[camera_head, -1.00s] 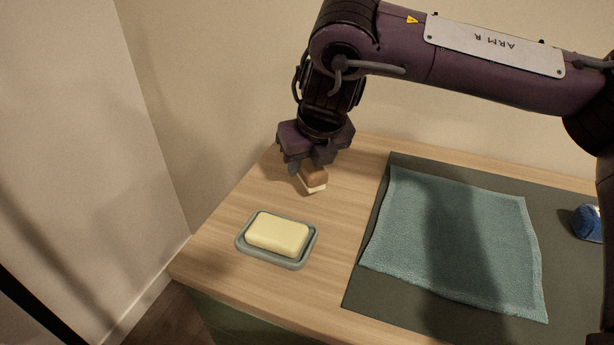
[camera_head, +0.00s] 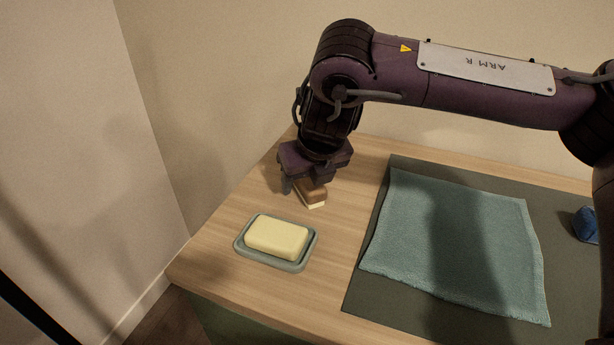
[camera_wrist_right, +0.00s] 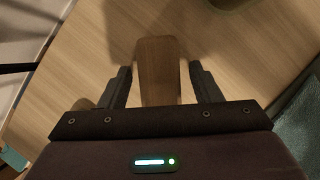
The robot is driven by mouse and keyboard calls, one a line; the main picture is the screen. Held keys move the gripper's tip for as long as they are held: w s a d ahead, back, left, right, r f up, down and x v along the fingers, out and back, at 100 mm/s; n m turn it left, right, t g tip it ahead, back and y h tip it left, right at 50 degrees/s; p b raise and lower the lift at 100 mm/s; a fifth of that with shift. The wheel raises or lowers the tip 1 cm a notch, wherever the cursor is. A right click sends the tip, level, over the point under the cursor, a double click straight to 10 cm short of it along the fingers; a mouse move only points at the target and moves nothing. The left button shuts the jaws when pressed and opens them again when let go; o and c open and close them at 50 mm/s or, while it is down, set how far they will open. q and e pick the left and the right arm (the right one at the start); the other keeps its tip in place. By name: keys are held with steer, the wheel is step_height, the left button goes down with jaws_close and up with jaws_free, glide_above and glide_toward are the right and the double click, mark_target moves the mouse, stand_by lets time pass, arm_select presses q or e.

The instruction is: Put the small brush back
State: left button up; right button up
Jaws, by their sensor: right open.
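The small brush (camera_head: 314,194) has a brown wooden back and pale bristles underneath. It lies on the wooden tabletop at the far left, just behind the soap dish. My right gripper (camera_head: 305,186) is down over it from above. In the right wrist view the brush (camera_wrist_right: 158,70) sits between the two fingers of my right gripper (camera_wrist_right: 161,82), with a gap on each side, so the jaws are open around it. The gripper hides the brush's rear part in the head view. My left gripper is not in view.
A grey-green soap dish (camera_head: 242,252) with a cream soap bar (camera_head: 277,237) stands in front of the brush. A teal cloth (camera_head: 450,240) lies on a dark mat (camera_head: 382,300) to the right. A blue object (camera_head: 586,224) is at the right edge. A wall rises behind.

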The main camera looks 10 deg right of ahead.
steer(key=shift+r, duration=0.1)
steer(key=shift+s+r, duration=0.1)
steer(key=shift+r, duration=0.25)
steer(key=p+v, duration=0.1)
steer(key=v, duration=0.4)
steer(key=shift+r, duration=0.15)
steer(key=p+v, duration=0.1)
steer(key=v, duration=0.4)
steer(key=shift+s+r, duration=0.1)
steer(key=shift+r, duration=0.1)
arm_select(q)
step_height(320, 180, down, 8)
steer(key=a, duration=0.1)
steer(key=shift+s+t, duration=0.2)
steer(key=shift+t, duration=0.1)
arm_select(e)
steer(key=shift+s+r, duration=0.15)
steer(key=shift+r, duration=0.05)
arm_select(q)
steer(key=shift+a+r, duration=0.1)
